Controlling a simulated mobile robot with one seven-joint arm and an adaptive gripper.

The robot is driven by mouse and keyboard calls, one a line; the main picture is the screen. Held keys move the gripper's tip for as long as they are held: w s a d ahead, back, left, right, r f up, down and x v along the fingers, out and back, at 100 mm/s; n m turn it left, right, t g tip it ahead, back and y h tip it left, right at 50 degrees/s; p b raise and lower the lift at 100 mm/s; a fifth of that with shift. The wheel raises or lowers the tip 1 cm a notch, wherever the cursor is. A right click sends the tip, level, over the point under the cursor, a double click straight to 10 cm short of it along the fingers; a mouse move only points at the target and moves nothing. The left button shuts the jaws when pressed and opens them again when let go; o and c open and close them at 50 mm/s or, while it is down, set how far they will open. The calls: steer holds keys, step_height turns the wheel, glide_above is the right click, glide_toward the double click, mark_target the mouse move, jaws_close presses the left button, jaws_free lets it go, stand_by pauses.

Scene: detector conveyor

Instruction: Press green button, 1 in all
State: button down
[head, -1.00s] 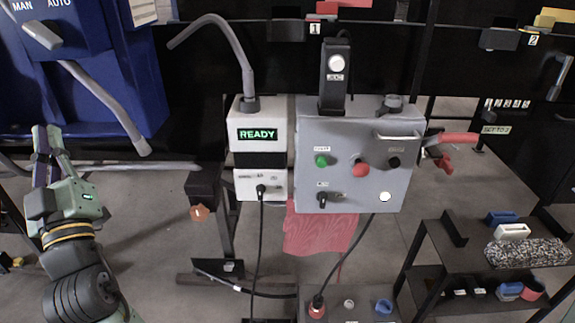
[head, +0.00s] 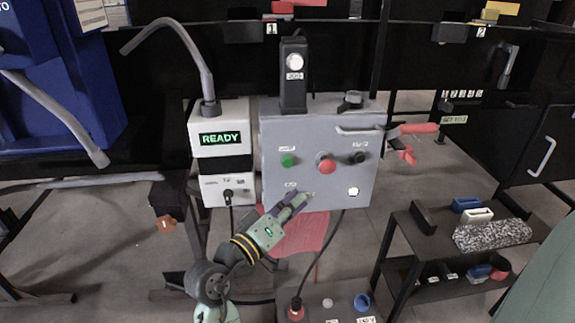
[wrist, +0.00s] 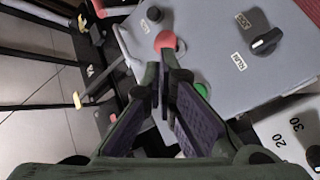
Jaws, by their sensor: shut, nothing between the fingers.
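The green button (head: 288,160) is a small round knob at the left of the upper row on the front of a grey control box (head: 349,115). In the wrist view the green button (wrist: 202,90) is partly hidden behind my right finger. My gripper (head: 303,198) is shut and empty. In the head view its tips are below and slightly right of the green button, in front of the box's lower part. I see no contact with the button; the exact gap to the panel cannot be told.
A red button (head: 326,164) and a black knob (head: 357,157) sit right of the green one. A white READY unit (head: 222,114) stands left of the box, with a curved grey tube above. A red-handled lever (head: 412,129) juts out at the right.

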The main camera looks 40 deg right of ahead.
mark_target(288, 163)
stand_by(0.3)
steer(key=w+d, duration=0.4)
steer(key=w, duration=0.3)
steer(key=shift+w+d, duration=0.25)
steer(key=shift+d, duration=0.05)
stand_by(1.4)
steer(key=shift+w+d, duration=0.2)
steer(key=shift+w, duration=0.15)
steer(key=shift+w+d+b, duration=0.3)
steer(key=shift+w, duration=0.15)
stand_by(0.7)
steer(key=shift+s+a, duration=0.5)
steer(key=shift+s, duration=0.3)
